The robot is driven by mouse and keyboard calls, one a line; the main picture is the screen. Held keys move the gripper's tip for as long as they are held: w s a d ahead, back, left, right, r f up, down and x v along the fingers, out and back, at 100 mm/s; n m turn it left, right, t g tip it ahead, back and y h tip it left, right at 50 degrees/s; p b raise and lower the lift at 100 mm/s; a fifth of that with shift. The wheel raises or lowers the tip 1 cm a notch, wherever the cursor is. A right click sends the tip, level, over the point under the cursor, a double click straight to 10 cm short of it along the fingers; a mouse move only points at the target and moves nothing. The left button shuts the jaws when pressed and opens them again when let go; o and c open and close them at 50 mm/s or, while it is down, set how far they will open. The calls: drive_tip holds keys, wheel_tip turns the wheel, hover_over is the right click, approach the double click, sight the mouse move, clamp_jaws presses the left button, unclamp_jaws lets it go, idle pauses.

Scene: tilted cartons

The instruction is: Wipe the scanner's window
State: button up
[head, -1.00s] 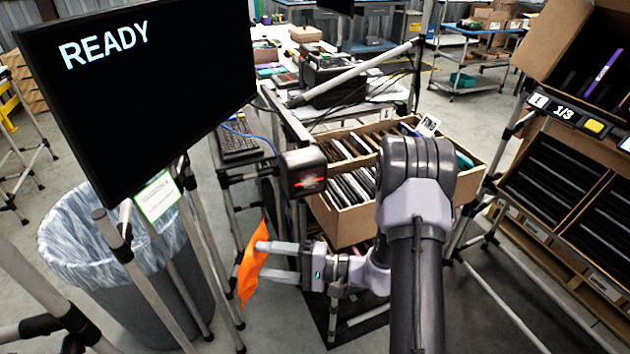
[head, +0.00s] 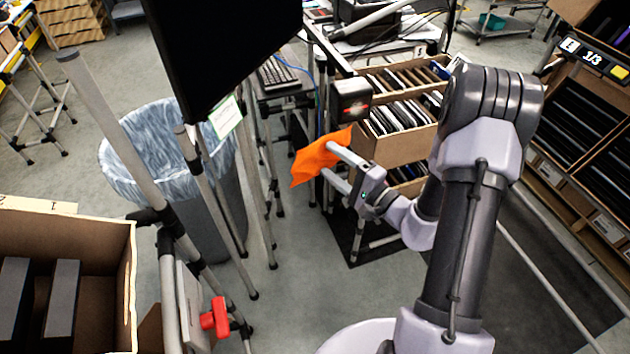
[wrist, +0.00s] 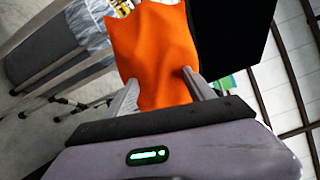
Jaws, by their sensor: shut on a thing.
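The scanner (head: 351,99) is a small dark box on the metal frame near the upper middle of the head view. A dim reddish patch shows on its face, which is the window side. My gripper (head: 332,162) is shut on an orange cloth (head: 316,160), below and to the left of the scanner and apart from it. In the wrist view the cloth (wrist: 155,45) spreads up from between the two fingers (wrist: 160,92). The scanner cannot be made out in the wrist view.
A black monitor (head: 215,45) hangs at the upper left of the gripper. A lined bin (head: 155,150) stands to the left. A carton of dark, flat items (head: 400,148) sits right behind the gripper. A red handle (head: 214,318) is on a post at lower left, beside an open carton (head: 128,270).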

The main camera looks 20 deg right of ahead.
sight(363, 107)
drive_tip(key=d+r+m+t+h+p, duration=0.2)
drive_tip(key=d+r+m+h+p, duration=0.1)
drive_tip(key=d+r+m+h, duration=0.35)
drive_tip(key=shift+n+h, duration=0.45)
drive_tip(key=shift+n, duration=0.4)
drive_tip(key=shift+w+d+f+p, duration=0.15)
drive_tip(key=shift+w+d+p, duration=0.2)
drive_tip(key=shift+w+p, duration=0.45)
drive_tip(key=shift+w+d+f+p, duration=0.2)
drive_tip(key=shift+w+d+p, duration=0.15)
drive_tip(key=shift+w, duration=0.8)
drive_tip(key=shift+w+d+f+p, duration=0.15)
drive_tip(key=shift+w+d+p, duration=0.15)
drive_tip(key=shift+w+p, duration=0.55)
drive_tip(key=shift+w, duration=0.1)
drive_tip(key=shift+w, duration=1.05)
drive_tip(key=d+b, duration=0.1)
drive_tip(key=d, duration=0.2)
drive_tip(key=shift+d, duration=0.4)
drive_tip(key=shift+w+b, duration=0.15)
drive_tip(key=shift+b, duration=0.25)
